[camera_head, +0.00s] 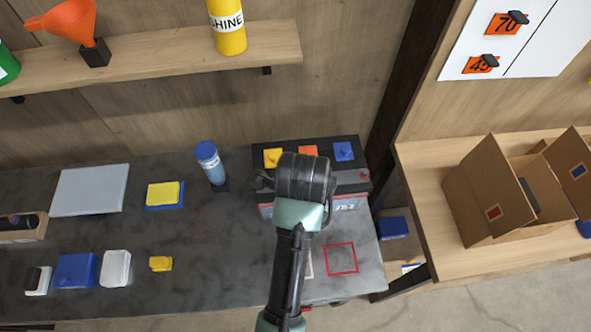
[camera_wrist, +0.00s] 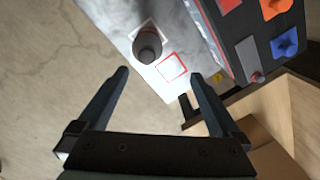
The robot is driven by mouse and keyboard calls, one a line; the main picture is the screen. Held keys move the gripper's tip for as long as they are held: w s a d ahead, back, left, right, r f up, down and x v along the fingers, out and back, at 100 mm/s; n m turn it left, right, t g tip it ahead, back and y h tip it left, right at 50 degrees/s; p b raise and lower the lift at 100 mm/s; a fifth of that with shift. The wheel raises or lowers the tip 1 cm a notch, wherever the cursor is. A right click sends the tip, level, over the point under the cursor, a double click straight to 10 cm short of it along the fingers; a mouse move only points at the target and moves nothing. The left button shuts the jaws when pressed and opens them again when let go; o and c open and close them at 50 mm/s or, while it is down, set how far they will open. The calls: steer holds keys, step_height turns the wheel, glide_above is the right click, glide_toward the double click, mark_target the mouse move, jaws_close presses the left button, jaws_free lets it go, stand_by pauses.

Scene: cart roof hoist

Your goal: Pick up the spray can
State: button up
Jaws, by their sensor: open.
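A dark grey can (camera_wrist: 147,45), seen from above in the wrist view, appears to be the spray can. It stands upright on a pale marked square on the worktop, beside a red-outlined square (camera_wrist: 171,68). My gripper (camera_wrist: 157,74) is open and empty. In the wrist view the can lies beyond the fingertips, between their lines and apart from them. In the head view my arm hides the can, and the red-outlined square (camera_head: 341,258) shows just right of the arm.
A black-topped case with coloured knobs (camera_head: 343,151) stands behind my wrist. A blue bottle (camera_head: 210,162) is left of it. Yellow and blue blocks lie further left. An open cardboard box (camera_head: 470,200) is on the right-hand bench. A shelf (camera_head: 160,57) overhangs the back left.

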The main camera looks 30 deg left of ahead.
steer(key=shift+s+r+g+p, duration=0.3)
steer(key=shift+s+r, duration=0.15)
steer(key=shift+s, duration=0.15)
steer(key=shift+s+d+f+m, duration=0.1)
steer(key=shift+s+f+m, duration=0.1)
steer(key=shift+s+m, duration=0.1)
step_height(320, 180, down, 7)
steer(key=shift+f+b, duration=0.15)
steer(key=shift+b, duration=0.3)
steer(key=shift+w+a+f+p, duration=0.1)
steer(key=shift+f+p, duration=0.1)
steer(key=shift+f, duration=0.75)
steer(key=shift+s+a+f+p, duration=0.15)
steer(key=shift+f+p, duration=0.1)
steer(key=shift+f, duration=0.65)
steer(key=shift+w+a+f+p, duration=0.1)
steer(key=shift+w+f+p, duration=0.1)
steer(key=shift+f, duration=0.75)
jaws_close()
